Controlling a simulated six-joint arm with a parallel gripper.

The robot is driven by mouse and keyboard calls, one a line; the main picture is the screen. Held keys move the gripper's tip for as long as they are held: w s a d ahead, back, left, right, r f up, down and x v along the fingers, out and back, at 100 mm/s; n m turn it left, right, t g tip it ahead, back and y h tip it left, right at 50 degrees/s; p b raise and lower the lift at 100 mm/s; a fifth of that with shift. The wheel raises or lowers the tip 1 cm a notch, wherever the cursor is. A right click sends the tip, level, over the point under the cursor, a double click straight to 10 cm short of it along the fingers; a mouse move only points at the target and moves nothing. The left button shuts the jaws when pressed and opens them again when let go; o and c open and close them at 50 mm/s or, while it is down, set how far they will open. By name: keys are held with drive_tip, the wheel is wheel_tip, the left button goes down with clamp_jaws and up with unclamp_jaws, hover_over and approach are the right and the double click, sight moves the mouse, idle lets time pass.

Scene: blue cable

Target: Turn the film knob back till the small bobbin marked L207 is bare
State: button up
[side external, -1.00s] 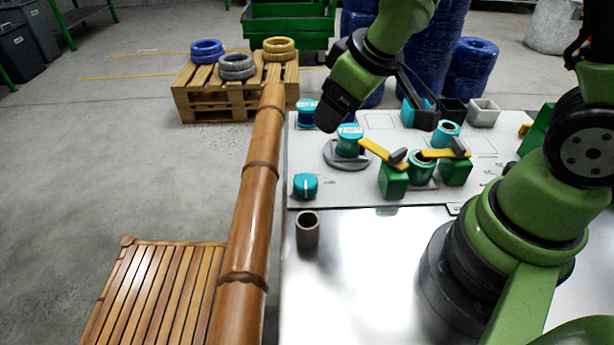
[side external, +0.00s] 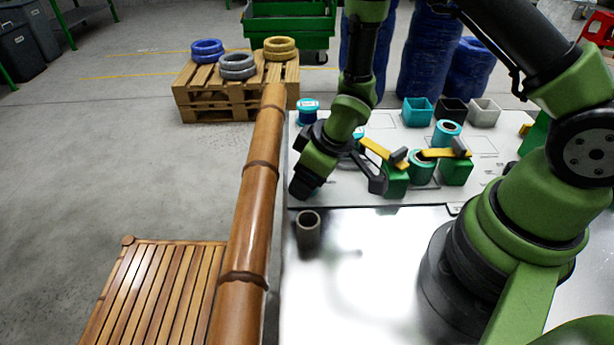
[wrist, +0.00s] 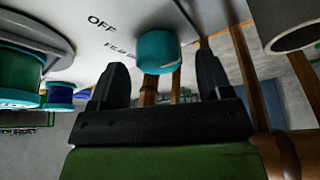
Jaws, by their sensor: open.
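The teal film knob (wrist: 157,52) shows in the wrist view, with "OFF" and partly hidden "FILM" lettering on the pale panel beside it. My gripper (wrist: 160,75) is open, its two black fingers to either side of the knob in that view; I cannot tell if they touch it. In the side view my gripper (side external: 340,185) hides the knob. A teal-rimmed bobbin (wrist: 22,70) on a grey disc and a blue-wound bobbin (wrist: 60,95) show at the wrist view's left. The blue one also stands at the panel's back left (side external: 308,113). No L207 mark is readable.
Green blocks (side external: 455,172) with yellow levers and a teal roll (side external: 421,165) are right of my gripper. Open bins (side external: 417,111) stand behind. A bamboo rail (side external: 250,200) runs along the left.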

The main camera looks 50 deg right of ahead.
drive_tip(key=shift+w+a+f, duration=0.1)
drive_tip(key=shift+w+f, duration=0.15)
drive_tip(key=shift+f, duration=0.4)
drive_tip(key=c, duration=0.9)
drive_tip(key=shift+n, duration=0.4)
drive_tip(key=n+y, duration=0.1)
drive_tip(key=n, duration=0.1)
drive_tip(key=shift+n, duration=0.4)
drive_tip(key=shift+n+g+y, duration=0.5)
drive_tip(key=shift+n+g, duration=0.4)
drive_tip(key=shift+n, duration=1.1)
